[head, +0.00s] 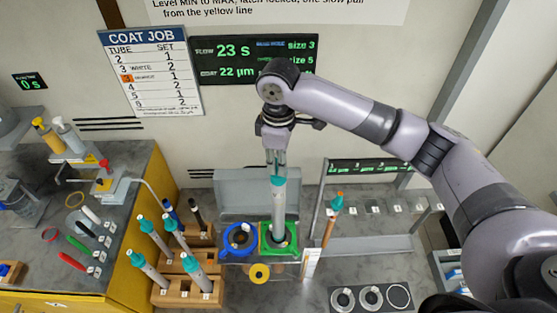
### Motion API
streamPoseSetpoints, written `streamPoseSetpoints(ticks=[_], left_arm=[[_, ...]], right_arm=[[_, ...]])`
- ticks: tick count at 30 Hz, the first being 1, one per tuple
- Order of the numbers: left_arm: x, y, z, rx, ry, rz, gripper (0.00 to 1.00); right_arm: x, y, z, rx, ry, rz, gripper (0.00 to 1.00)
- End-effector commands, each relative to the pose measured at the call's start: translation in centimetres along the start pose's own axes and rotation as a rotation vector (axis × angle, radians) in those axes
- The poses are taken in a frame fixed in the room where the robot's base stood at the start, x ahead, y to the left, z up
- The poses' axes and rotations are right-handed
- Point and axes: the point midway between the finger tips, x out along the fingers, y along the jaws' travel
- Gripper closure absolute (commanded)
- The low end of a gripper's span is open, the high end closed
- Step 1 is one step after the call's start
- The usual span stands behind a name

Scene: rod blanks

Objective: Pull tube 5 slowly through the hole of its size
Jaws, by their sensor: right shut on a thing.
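My right gripper (276,160) points down and is shut on the teal top of a pale grey tube (279,212). The tube hangs upright, its lower end at the green-rimmed hole (265,250); how far it reaches through is hidden. Its number is not readable. A blue-rimmed hole (228,252) sits directly left of the green one. Several similar teal-capped tubes (196,275) stand tilted in the picture in wooden blocks (173,296) to the left. My left gripper is not in view.
A yellow-sided bench (130,255) with bottles and coloured tools is at left. A stand with an orange-brown rod (329,230) is close on the right. Three round openings (371,298) lie at lower right. A wall display (235,62) reads 23 s and 22 µm, beside a coat job board (150,75).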

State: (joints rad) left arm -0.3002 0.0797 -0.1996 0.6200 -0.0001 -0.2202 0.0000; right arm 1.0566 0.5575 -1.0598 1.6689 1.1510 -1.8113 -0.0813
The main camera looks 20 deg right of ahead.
Motion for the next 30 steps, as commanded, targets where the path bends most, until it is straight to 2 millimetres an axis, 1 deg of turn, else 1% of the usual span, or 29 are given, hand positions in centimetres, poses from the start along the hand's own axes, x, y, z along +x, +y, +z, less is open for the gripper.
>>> streamPoseSetpoints(ticks=[15, 18, 26, 30], left_arm=[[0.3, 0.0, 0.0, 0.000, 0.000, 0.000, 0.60], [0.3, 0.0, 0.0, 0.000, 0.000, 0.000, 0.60], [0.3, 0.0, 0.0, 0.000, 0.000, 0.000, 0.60], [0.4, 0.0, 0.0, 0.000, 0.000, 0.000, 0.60]], right_arm=[[3.5, 0.0, 0.0, 0.000, -0.001, -0.001, 1.00], [3.8, 0.0, 0.0, 0.000, 0.000, 0.000, 1.00], [3.8, 0.0, 0.0, -0.001, 0.000, 0.000, 1.00], [4.2, 0.0, 0.0, 0.000, 0.000, -0.001, 1.00]])
